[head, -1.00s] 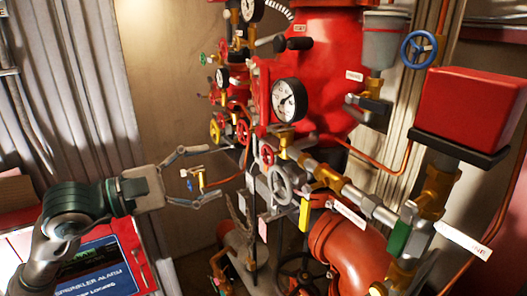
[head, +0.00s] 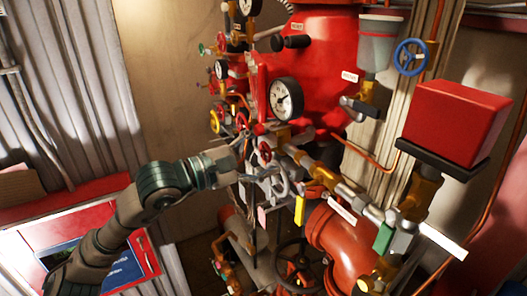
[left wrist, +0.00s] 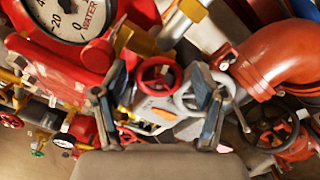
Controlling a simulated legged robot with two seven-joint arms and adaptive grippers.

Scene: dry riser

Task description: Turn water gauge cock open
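The water gauge (head: 286,98) has a white dial and black rim on the red riser; its face marked WATER fills the upper left of the left wrist view (left wrist: 72,14). I cannot tell for sure which fitting is its cock. Brass fittings sit below the gauge, near a small red handwheel (left wrist: 160,73) and a grey handwheel (left wrist: 196,90). My left gripper (left wrist: 160,103) is open, its two fingers spread on either side of these wheels. In the head view the gripper (head: 256,168) is among the valves, fingers partly lost against them. Contact is unclear. My right gripper is not in view.
Several small valves and gauges (head: 218,110) crowd the left of the riser. A red box (head: 457,122), a blue handwheel (head: 411,57) and an orange pipe elbow (head: 340,245) are to the right.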

